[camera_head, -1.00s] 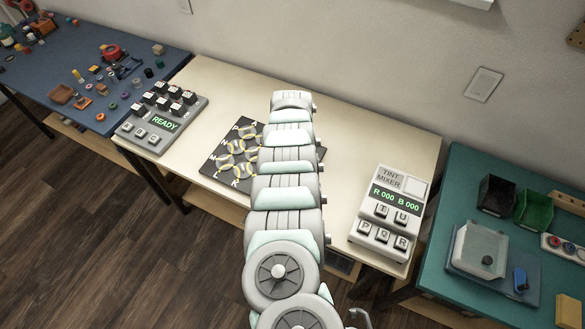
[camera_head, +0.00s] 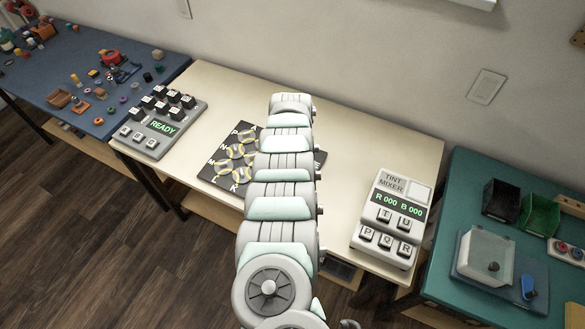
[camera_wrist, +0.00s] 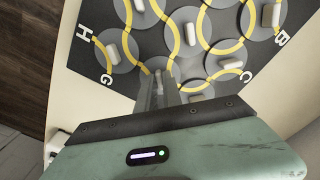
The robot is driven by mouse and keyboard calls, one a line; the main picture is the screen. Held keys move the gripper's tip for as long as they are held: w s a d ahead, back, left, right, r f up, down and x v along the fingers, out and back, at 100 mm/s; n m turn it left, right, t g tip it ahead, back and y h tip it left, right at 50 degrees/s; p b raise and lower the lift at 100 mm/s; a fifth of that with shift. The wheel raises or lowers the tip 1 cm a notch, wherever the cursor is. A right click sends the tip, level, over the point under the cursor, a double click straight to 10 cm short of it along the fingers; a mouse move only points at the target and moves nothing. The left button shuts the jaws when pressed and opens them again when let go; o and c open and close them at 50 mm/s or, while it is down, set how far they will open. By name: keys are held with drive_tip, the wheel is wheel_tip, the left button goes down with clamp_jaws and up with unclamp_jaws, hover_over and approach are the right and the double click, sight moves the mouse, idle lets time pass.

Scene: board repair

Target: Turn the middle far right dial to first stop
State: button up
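The dark dial board (camera_head: 210,172) lies on the cream table, partly hidden behind my arm in the head view. It has round grey dials with yellow curved bands and white letters. In the wrist view the board (camera_wrist: 88,62) fills the upper part, with several dials, each with a pale raised handle, such as one dial (camera_wrist: 194,34) right of centre. My gripper (camera_wrist: 162,78) reaches over the board, its two fingers close together at a dial whose handle is mostly hidden by them. I cannot tell whether the fingers touch it, nor which dial is the middle far right one.
A tint mixer box (camera_head: 390,215) stands to the right. A blue table (camera_head: 40,85) with small parts is at the left, and a teal table (camera_head: 450,215) with bins is at the right.

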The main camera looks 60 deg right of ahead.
drive_tip(key=o, duration=0.4)
drive_tip(key=shift+r, duration=0.15)
wheel_tip(320, 180, up, 11)
drive_tip(key=shift+f, duration=0.2)
idle(0.6)
